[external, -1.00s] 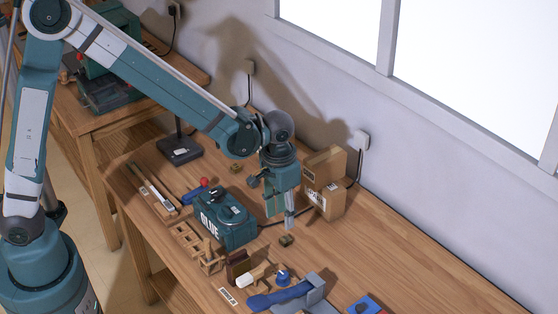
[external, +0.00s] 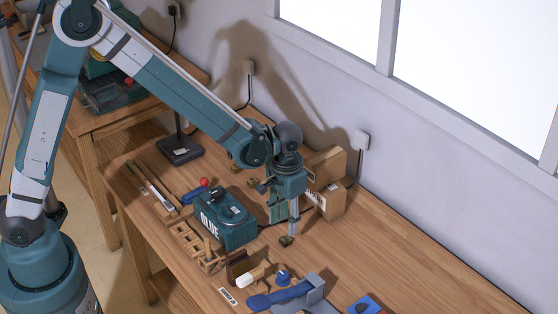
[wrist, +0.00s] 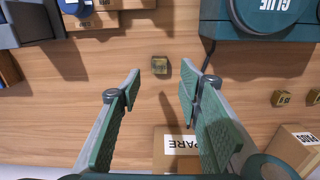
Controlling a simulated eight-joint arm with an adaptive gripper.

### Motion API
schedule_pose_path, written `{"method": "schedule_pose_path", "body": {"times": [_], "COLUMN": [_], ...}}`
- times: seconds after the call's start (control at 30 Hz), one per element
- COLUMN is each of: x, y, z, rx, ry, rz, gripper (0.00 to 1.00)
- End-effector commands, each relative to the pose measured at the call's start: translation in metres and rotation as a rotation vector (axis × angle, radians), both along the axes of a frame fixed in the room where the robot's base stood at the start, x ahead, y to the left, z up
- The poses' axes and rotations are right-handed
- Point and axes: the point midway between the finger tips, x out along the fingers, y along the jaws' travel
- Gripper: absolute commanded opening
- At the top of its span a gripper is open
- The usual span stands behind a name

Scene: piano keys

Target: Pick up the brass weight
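A small brass weight (wrist: 160,65), a dark gold cube, sits on the wooden workbench. In the external view, it (external: 286,241) is on the bench right of the teal glue machine, just below my fingertips. My gripper (wrist: 160,82) is open and empty, pointing down. In the wrist view the weight lies between the lines of the two fingers, just beyond their tips and apart from both. In the external view, my gripper (external: 293,230) hovers close over the weight. Two similar brass cubes (wrist: 281,98) (wrist: 314,96) lie farther off at the right of the wrist view.
The glue machine (external: 226,219) stands left of the gripper, with a dark cable beside it. Cardboard boxes (external: 327,198) stand behind, by the wall. A blue clamp-like tool (external: 285,297) and wooden pieces lie in front. The bench to the right (external: 410,255) is mostly clear.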

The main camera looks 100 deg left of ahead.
Motion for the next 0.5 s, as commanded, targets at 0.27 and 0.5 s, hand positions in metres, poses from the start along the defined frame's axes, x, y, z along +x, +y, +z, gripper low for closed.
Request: {"method": "schedule_pose_path", "body": {"times": [0.27, 0.5], "x": [-0.0004, -0.0003], "y": [-0.0003, -0.0003], "z": [-0.0146, -0.0144], "rx": [0.000, 0.000], "ry": [0.000, 0.000], "rz": [0.000, 0.000], "gripper": [0.35, 0.35]}}
